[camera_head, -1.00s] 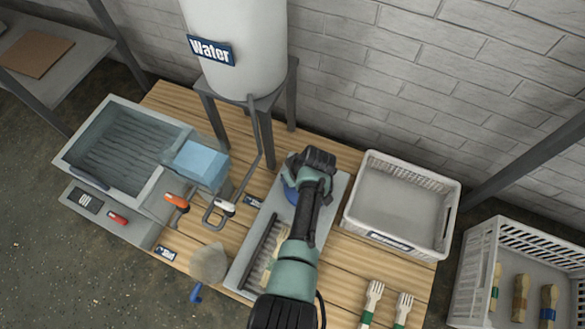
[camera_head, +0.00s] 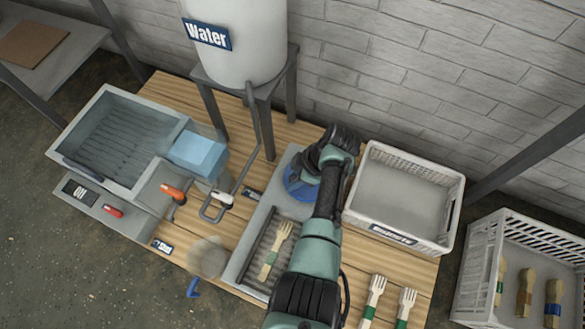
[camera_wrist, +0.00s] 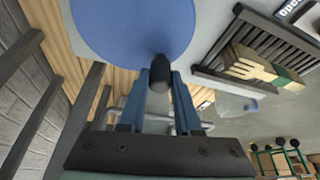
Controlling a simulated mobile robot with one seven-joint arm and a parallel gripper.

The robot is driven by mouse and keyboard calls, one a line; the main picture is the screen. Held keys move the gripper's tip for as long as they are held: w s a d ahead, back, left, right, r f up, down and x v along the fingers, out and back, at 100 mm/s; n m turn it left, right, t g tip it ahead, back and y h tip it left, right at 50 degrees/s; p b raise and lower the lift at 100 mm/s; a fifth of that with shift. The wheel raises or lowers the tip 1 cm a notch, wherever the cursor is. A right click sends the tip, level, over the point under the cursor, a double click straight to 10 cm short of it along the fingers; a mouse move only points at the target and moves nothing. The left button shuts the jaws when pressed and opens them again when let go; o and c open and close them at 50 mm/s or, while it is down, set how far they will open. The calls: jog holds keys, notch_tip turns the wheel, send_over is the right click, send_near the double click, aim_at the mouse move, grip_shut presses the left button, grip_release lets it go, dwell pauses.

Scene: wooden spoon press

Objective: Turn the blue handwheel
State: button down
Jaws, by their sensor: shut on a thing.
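The blue handwheel (camera_head: 300,184) is a round disc on the grey press plate, partly hidden by my arm in the head view. It fills the top of the wrist view (camera_wrist: 125,25). A dark knob (camera_wrist: 161,72) stands at its rim. My gripper (camera_wrist: 160,88) has its two blue fingers closed around this knob. In the head view my wrist is over the right side of the wheel and hides the fingers.
A wooden fork (camera_head: 277,245) lies on the dark slatted rack (camera_head: 256,262) before the wheel. A white crate (camera_head: 452,215) stands close on the right. The water tank (camera_head: 235,45) is behind left, with a pipe and tap. Several utensils lie in the far-right crate (camera_head: 470,265).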

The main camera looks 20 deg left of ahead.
jog(key=shift+s+n, duration=0.1)
jog(key=shift+n, duration=0.2)
jog(key=c, duration=0.6)
grip_release()
jog(key=p+v, duration=0.7)
jog(key=v, duration=0.6)
